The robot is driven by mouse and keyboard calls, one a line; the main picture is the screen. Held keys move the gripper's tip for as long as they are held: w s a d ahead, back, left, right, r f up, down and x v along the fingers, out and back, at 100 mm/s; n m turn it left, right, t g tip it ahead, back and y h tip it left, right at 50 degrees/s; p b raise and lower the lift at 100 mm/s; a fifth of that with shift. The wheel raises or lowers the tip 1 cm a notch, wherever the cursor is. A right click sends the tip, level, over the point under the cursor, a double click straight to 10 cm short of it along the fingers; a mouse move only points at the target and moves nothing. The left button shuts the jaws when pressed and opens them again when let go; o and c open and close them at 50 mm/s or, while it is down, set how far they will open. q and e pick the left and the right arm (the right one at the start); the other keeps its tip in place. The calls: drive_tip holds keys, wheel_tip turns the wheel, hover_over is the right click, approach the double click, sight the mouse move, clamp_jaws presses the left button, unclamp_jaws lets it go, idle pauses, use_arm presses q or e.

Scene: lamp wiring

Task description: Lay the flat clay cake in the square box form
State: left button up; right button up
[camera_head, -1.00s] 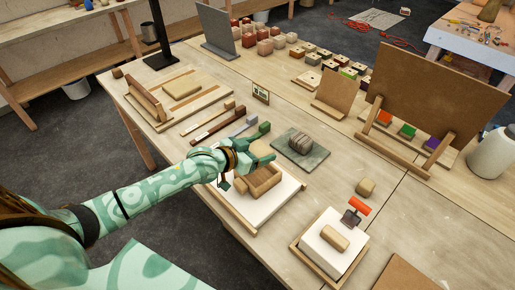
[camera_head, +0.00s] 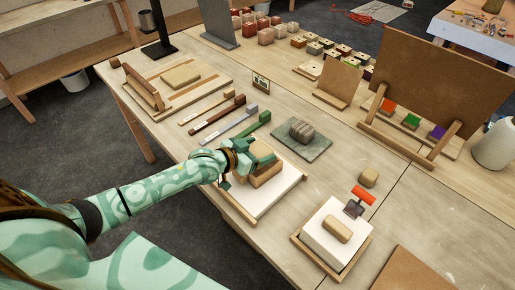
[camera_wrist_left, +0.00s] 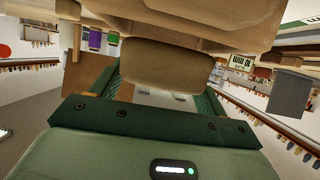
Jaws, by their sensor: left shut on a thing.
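My left gripper (camera_head: 262,153) is over the square box form (camera_head: 267,178), a tan-walled frame on a white board (camera_head: 272,202) with a wooden edge. The gripper is shut on the tan clay cake, which shows as a rounded block between the green fingers in the left wrist view (camera_wrist_left: 165,64). In the head view the hand and the cake cover most of the form's opening. I cannot tell whether the cake touches the form's floor. My right gripper is not in view.
A grey slab (camera_head: 301,141) with a ridged lump lies behind the form. A white block (camera_head: 332,249) with a small clay piece stands at the front right. A large upright board (camera_head: 430,85) stands at the back right.

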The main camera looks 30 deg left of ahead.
use_arm(q)
drive_tip(key=shift+f+b, duration=0.85)
drive_tip(key=shift+f, duration=0.35)
idle(0.6)
drive_tip(key=o, duration=1.4)
